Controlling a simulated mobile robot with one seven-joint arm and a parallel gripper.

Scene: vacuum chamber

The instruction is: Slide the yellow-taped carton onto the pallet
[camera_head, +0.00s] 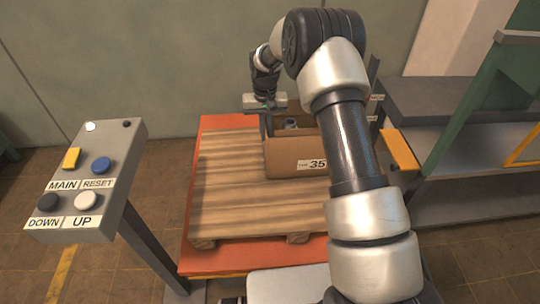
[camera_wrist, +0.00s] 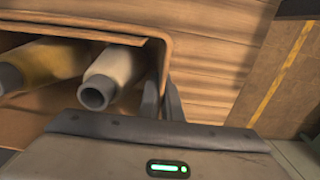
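An open-topped brown carton (camera_head: 295,158) with a label reading 35 stands at the right part of the wooden pallet (camera_head: 228,185). My arm hides its right side, and I see no yellow tape on the visible faces. My gripper (camera_head: 268,130) points down at the carton's left wall. In the wrist view its two fingers (camera_wrist: 161,95) are close together on either side of the carton's wall (camera_wrist: 166,50), one inside and one outside. They look closed on it. Pale and yellowish tubes with grey ends lie inside the carton. Bare pallet boards (camera_wrist: 220,50) show beside it.
The pallet rests on an orange-red platform (camera_head: 220,123). A control panel (camera_head: 85,180) with MAIN, RESET, DOWN and UP buttons stands at the left. Grey shelving (camera_head: 430,100) and a green frame (camera_head: 490,80) are at the right. The pallet's left part is bare.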

